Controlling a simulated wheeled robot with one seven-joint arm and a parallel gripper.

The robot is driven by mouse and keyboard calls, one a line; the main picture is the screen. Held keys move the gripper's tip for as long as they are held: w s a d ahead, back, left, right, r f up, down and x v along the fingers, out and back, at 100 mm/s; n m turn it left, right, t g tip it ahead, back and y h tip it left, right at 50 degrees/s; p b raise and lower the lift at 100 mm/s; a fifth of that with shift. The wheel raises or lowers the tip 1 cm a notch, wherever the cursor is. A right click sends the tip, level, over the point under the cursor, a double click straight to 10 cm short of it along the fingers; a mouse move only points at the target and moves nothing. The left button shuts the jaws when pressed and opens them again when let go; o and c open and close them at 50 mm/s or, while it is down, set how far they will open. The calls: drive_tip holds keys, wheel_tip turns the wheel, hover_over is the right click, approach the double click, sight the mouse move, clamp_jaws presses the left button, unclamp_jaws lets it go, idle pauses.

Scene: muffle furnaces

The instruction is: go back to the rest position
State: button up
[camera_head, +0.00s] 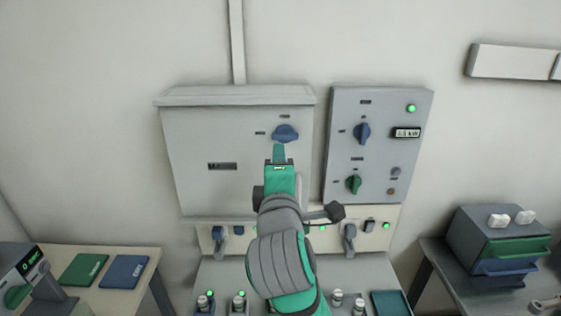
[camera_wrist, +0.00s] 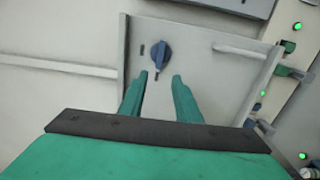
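My gripper (camera_head: 279,152) is raised in front of the large grey wall box (camera_head: 192,140), just below its blue rotary knob (camera_head: 285,133). In the wrist view my gripper (camera_wrist: 162,82) shows two green fingers apart with nothing between them. The blue knob (camera_wrist: 160,56) stands beyond the fingertips there, apart from them. My arm hides part of the box's lower right and the middle of the bench below.
A grey panel (camera_head: 343,101) with a blue and a green knob hangs to the right. Below are lever switches (camera_head: 349,236) and a sloped console (camera_head: 222,272). Side tables carry a green mat (camera_head: 84,269) and a small drawer unit (camera_head: 474,238).

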drive_tip(key=s+a+f+m, duration=0.1)
drive_tip(key=s+f+m, duration=0.25)
drive_tip(key=f, duration=0.75)
drive_tip(key=s+a+f+m, duration=0.1)
drive_tip(key=s+f+m, duration=0.25)
drive_tip(key=f, duration=0.75)
drive_tip(key=s+a+f+m, duration=0.1)
drive_tip(key=s+f+m, duration=0.3)
drive_tip(key=f, duration=0.7)
drive_tip(key=s+d+f+m+g, duration=0.1)
drive_tip(key=s+f, duration=0.3)
drive_tip(key=s, duration=0.6)
drive_tip(key=s+d+f+m, duration=0.1)
drive_tip(key=s+f+m, duration=0.3)
drive_tip(key=s, duration=0.7)
drive_tip(key=s+d+f+m+g, duration=0.1)
drive_tip(key=s+f, duration=0.3)
drive_tip(key=s, duration=0.7)
drive_tip(key=shift+d+m+g, duration=0.15)
drive_tip(key=shift+m+g, duration=0.15)
drive_tip(key=shift+m, duration=0.4)
